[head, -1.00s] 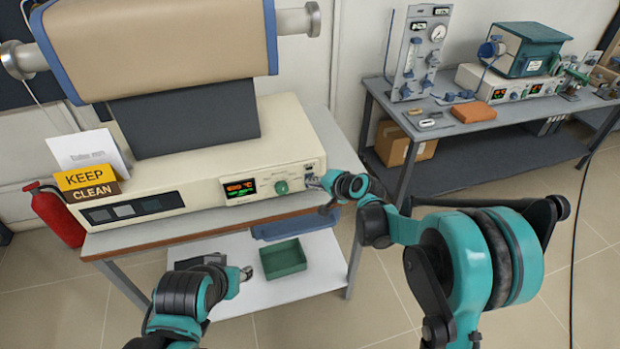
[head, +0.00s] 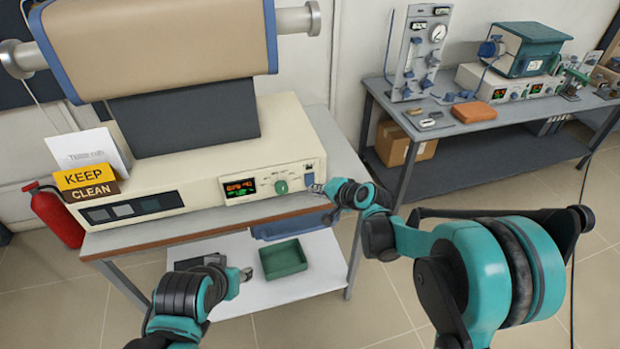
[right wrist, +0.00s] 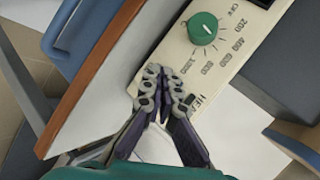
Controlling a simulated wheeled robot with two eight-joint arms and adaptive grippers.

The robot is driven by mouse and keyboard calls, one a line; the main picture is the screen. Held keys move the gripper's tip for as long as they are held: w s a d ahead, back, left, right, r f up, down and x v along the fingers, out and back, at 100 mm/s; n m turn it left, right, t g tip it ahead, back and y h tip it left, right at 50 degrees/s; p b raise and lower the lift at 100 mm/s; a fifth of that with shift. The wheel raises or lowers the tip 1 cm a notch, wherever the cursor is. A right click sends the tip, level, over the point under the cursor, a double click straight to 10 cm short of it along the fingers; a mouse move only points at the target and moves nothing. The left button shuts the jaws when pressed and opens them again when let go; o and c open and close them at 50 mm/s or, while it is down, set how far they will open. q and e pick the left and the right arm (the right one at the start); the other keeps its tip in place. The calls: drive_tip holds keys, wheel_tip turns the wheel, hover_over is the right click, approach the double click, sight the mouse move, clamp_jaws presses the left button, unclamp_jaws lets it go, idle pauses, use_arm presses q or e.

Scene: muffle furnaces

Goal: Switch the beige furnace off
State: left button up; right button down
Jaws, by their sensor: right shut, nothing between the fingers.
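The beige furnace (head: 215,165) stands on a table at the left, its cylindrical body above a cream control box. Its front panel has a lit display (head: 240,188) with orange and green digits, a green knob (head: 281,186), and a small dark switch (head: 309,167) at the right end. The knob (right wrist: 203,28) shows in the right wrist view beside a printed scale. My right gripper (head: 316,188) is shut and empty at the panel's right end, below the switch. In the wrist view its fingertips (right wrist: 165,72) lie over the panel near the lettering; contact is unclear. My left gripper (head: 245,274) is low, away from the panel.
A green tray (head: 284,259) sits on the table's lower shelf. A yellow KEEP CLEAN sign (head: 86,177) and a red extinguisher (head: 55,215) are at the left. A second bench (head: 470,115) with a teal furnace (head: 525,48) stands at the back right.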

drive_tip(key=s, duration=0.1)
drive_tip(key=s+d, duration=0.1)
drive_tip(key=s, duration=0.1)
drive_tip(key=shift+s+f, duration=0.2)
idle(0.3)
drive_tip(key=s+d+r+n+h, duration=0.1)
drive_tip(key=s+d+n+h, duration=0.1)
drive_tip(key=s+d, duration=0.3)
drive_tip(key=s+d+r+n+g+h, duration=0.1)
drive_tip(key=s+d, duration=0.5)
drive_tip(key=s, duration=0.6)
drive_tip(key=s+d+r+n+h, duration=0.2)
drive_tip(key=s+d+n+h, duration=0.2)
drive_tip(key=s, duration=0.5)
drive_tip(key=shift+d+r+g, duration=0.3)
drive_tip(key=shift+d+g, duration=0.1)
drive_tip(key=shift+d, duration=0.6)
drive_tip(key=shift+s, duration=0.1)
